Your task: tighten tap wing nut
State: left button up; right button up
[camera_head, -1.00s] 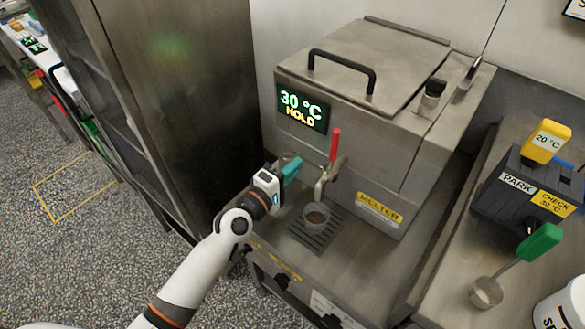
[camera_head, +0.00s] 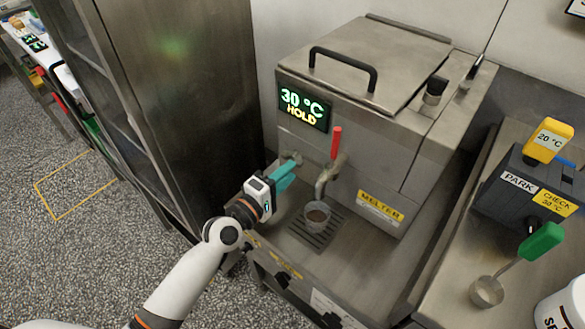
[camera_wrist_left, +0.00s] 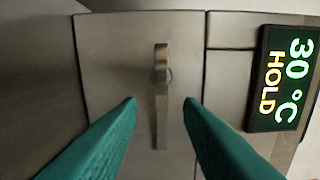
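The wing nut (camera_wrist_left: 162,95) is a dull metal piece with a long narrow wing on the melter's steel front. In the wrist view it stands upright in the picture, between my finger tips but beyond them. In the head view it (camera_head: 292,157) shows only partly, just past the teal fingers. My left gripper (camera_head: 287,172) is open in front of it; both teal fingers are apart with nothing between them in the wrist view (camera_wrist_left: 161,103). The tap (camera_head: 324,180) with its red handle (camera_head: 336,142) is just right of the gripper. My right gripper is out of view.
The melter (camera_head: 390,130) has a lit "30 °C HOLD" display (camera_head: 303,107). A tall steel cabinet (camera_head: 190,90) stands close on the left. A ladle (camera_head: 487,291) lies at right.

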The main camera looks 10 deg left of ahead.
pick_arm(q)
jog(key=b+v, duration=0.1)
jog(key=v, duration=0.8)
